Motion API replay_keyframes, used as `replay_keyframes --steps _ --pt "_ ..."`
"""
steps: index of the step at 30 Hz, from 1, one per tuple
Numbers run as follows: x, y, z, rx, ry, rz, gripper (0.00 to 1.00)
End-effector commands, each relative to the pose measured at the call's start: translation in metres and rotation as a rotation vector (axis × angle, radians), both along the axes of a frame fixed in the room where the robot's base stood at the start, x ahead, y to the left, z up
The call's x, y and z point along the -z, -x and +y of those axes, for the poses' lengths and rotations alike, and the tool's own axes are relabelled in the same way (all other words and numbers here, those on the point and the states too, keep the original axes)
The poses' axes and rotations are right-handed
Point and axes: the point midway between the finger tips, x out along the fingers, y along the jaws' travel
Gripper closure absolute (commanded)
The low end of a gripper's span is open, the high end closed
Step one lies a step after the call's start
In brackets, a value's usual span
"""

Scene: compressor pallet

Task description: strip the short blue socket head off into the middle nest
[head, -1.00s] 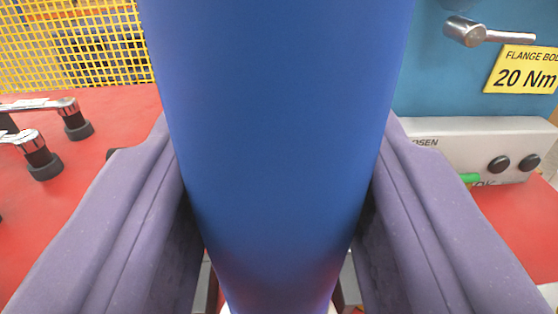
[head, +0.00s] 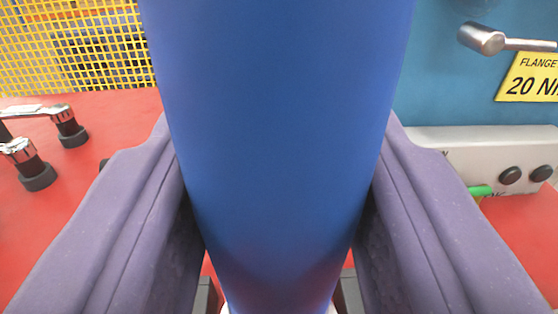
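A large smooth blue cylinder (head: 275,130) fills the middle of the head view. My gripper (head: 278,225) has its two purple padded fingers on either side of it, shut against its sides. The far end of the cylinder narrows away toward the bottom of the picture, where a sliver of something white shows below it. I cannot tell whether this cylinder is the short blue socket head or a handle. The middle nest is not identifiable; the cylinder and fingers hide the centre of the view.
On the red surface (head: 100,115) at left stand chrome-and-black wrench-like tools (head: 35,165). Yellow mesh (head: 75,45) is behind them. At right are a blue panel with a metal lever (head: 485,39), a yellow "20 N" label (head: 530,78) and a pale box (head: 470,150) with black knobs and a green part.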

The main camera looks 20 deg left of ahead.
Motion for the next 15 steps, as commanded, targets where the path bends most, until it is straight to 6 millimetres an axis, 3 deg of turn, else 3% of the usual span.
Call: replay_keyframes --steps 15 --pt "-0.0005 -0.0070 0.0024 -0.001 0.000 -0.002 1.00"
